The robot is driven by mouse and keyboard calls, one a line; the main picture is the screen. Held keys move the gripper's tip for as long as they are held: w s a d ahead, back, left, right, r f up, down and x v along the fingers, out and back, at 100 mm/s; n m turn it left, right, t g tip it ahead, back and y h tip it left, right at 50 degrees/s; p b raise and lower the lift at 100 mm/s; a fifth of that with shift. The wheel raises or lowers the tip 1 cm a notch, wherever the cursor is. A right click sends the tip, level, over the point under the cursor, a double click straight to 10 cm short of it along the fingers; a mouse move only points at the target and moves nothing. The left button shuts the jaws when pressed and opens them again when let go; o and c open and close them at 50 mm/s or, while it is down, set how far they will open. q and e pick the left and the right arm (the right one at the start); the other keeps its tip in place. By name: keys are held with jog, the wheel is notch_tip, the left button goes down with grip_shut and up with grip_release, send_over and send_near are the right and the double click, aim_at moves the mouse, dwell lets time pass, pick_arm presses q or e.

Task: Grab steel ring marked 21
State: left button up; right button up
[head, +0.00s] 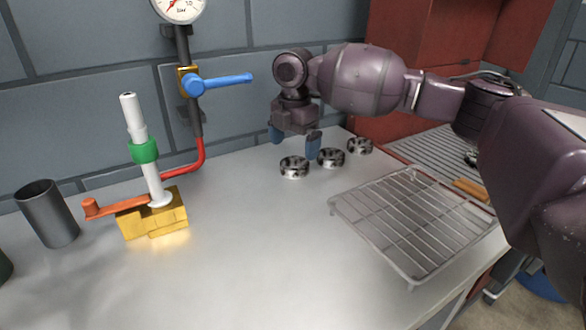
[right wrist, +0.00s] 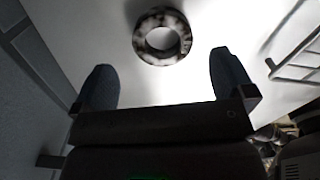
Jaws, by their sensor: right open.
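Three dark mottled steel rings lie flat in a row on the bench: a near ring (head: 294,167), a middle ring (head: 331,157) and a far ring (head: 360,146). No number can be read on any of them, so I cannot tell which is marked 21. My right gripper (head: 294,140) is open and empty just above and behind the near ring. In the right wrist view one ring (right wrist: 162,37) lies ahead of the open fingertips (right wrist: 163,72), apart from them. My left gripper is not in view.
A wire rack (head: 415,225) stands right of the rings. A brass block (head: 153,218) with a white tube and orange lever is at left, beside a grey cup (head: 48,213). A blue-handled valve (head: 217,84) is on the wall pipe. The bench middle is clear.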

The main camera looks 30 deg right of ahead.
aim_at(296, 160)
jog(key=f, duration=0.2)
jog(key=f+b, duration=0.1)
jog(key=f, duration=0.1)
jog(key=shift+s+d+f, duration=0.15)
jog(key=shift+d, duration=0.05)
jog(key=shift+f+b, duration=0.35)
jog(key=shift+r, duration=0.2)
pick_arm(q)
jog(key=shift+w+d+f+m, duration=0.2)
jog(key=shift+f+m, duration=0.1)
pick_arm(e)
jog(key=c, duration=1.2)
jog(key=shift+c, duration=0.2)
